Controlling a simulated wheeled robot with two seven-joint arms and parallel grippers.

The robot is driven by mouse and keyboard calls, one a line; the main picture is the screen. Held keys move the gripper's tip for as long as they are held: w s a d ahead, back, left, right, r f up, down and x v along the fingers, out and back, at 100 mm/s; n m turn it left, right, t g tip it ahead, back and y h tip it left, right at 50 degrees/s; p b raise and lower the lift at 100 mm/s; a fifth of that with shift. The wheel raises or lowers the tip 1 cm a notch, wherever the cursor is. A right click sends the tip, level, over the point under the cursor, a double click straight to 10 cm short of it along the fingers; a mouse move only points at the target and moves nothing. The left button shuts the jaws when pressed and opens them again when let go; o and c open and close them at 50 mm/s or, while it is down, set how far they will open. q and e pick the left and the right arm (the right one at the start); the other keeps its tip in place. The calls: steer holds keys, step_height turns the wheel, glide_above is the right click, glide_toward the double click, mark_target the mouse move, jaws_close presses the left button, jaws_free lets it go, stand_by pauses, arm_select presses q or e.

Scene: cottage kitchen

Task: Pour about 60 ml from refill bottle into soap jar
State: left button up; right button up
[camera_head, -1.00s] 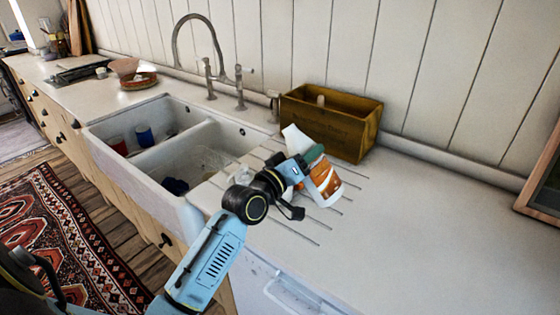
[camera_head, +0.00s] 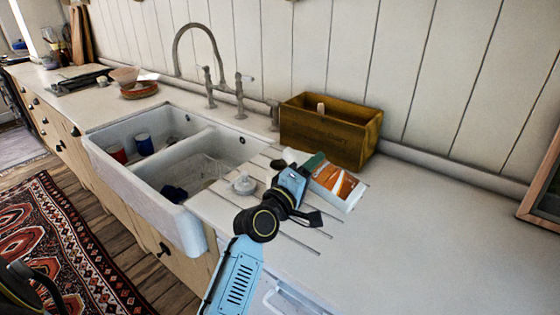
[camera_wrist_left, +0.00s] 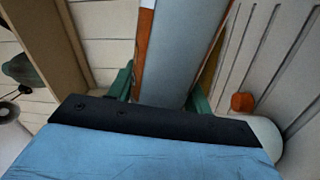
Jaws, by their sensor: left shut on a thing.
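My left gripper (camera_head: 298,178) is shut on the refill bottle (camera_head: 338,187), a white bottle with an orange label. The bottle is held above the drainboard, tilted strongly, with its top toward the left and its base toward the right. Its grey-white side also shows between the green fingers in the left wrist view (camera_wrist_left: 178,45). The soap jar (camera_head: 243,184), small and white, stands on the drainboard left of the gripper, apart from it. The bottle's mouth is partly hidden by the gripper, and I see no liquid stream. My right gripper is not in view.
A wooden crate (camera_head: 330,135) stands against the wall just behind the bottle. The double white sink (camera_head: 165,200) lies to the left, with a red and a blue cup in it. The tap (camera_head: 210,70) rises behind it. The worktop on the right (camera_head: 440,240) is clear.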

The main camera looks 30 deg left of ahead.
arm_select(q)
steer(key=shift+n, duration=0.4)
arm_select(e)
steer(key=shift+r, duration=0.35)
arm_select(q)
steer(key=shift+r+p, duration=0.2)
steer(key=shift+p, duration=0.1)
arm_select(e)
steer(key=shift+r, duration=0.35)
arm_select(q)
steer(key=shift+r+n+y+p, duration=0.4)
steer(key=shift+r+n+p, duration=0.35)
steer(key=shift+n+p, duration=0.5)
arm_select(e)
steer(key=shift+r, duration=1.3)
arm_select(q)
steer(key=shift+r+p, duration=0.15)
steer(key=shift+p, duration=0.2)
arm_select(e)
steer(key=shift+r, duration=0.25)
arm_select(q)
steer(key=shift+n, duration=0.25)
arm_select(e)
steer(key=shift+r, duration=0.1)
arm_select(q)
steer(key=shift+r, duration=0.1)
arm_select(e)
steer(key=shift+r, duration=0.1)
arm_select(q)
steer(key=shift+d, duration=0.15)
